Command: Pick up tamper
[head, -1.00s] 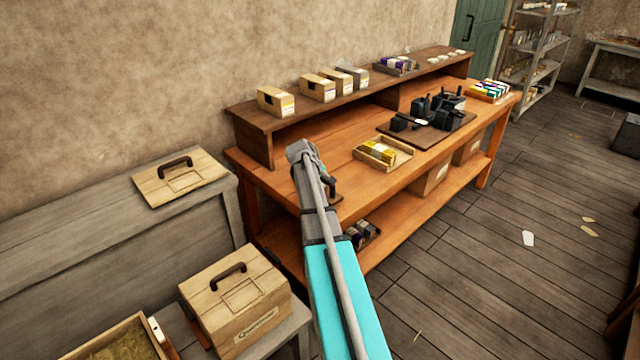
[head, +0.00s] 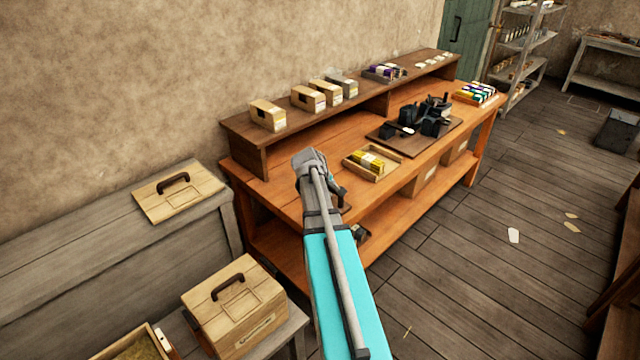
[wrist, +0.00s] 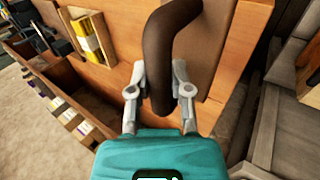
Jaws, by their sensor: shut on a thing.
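A thick dark brown curved handle (wrist: 163,40), which I take to be the tamper's, stands between my fingers in the wrist view. A flat brown wooden plate (wrist: 208,55) shows beside it, and I cannot tell how the two join. My gripper (wrist: 160,78) is shut on the handle, one grey finger on each side. In the head view my arm hides most of my gripper (head: 338,198), which is at the near end of the orange workbench (head: 290,208). I cannot tell there whether the plate touches the bench.
A tray of yellow packets (head: 372,163) and a dark board (head: 388,137) with black parts stand further along the bench. Cartons (head: 268,115) line its raised shelf. A handled wooden lid (head: 178,190) lies on a grey chest, and a handled box (head: 235,305) stands front left. The right floor is mostly clear.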

